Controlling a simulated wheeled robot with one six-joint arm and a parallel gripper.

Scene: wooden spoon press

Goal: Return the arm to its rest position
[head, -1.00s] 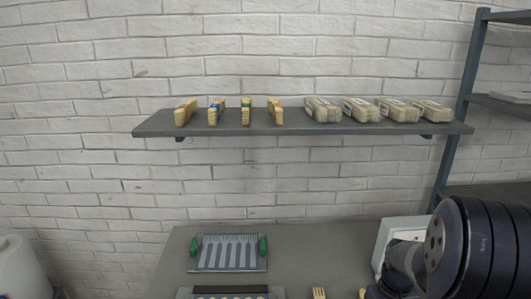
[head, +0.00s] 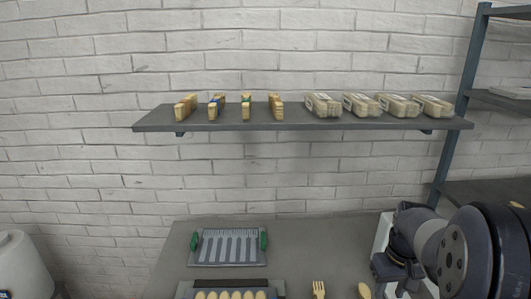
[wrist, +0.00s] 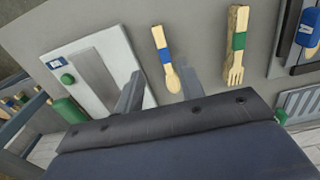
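My gripper (wrist: 161,84) shows in the wrist view with its two grey fingers apart and nothing held between them. Beyond the fingertips, a wooden spoon with a blue band (wrist: 163,50) lies on the grey worktop. A wooden fork bundle with a green band (wrist: 236,45) lies to its right. The spoon (head: 364,291) and fork (head: 318,290) show at the bottom edge, partly cut off.
A white machine (wrist: 90,65) with a green button stands beside the spoon, partly behind my arm in the head view. A slotted tray with green handles (head: 228,262) and a spoon tray (head: 230,284) sit on the worktop. A shelf (head: 160,123) holds utensil bundles and wrapped packs.

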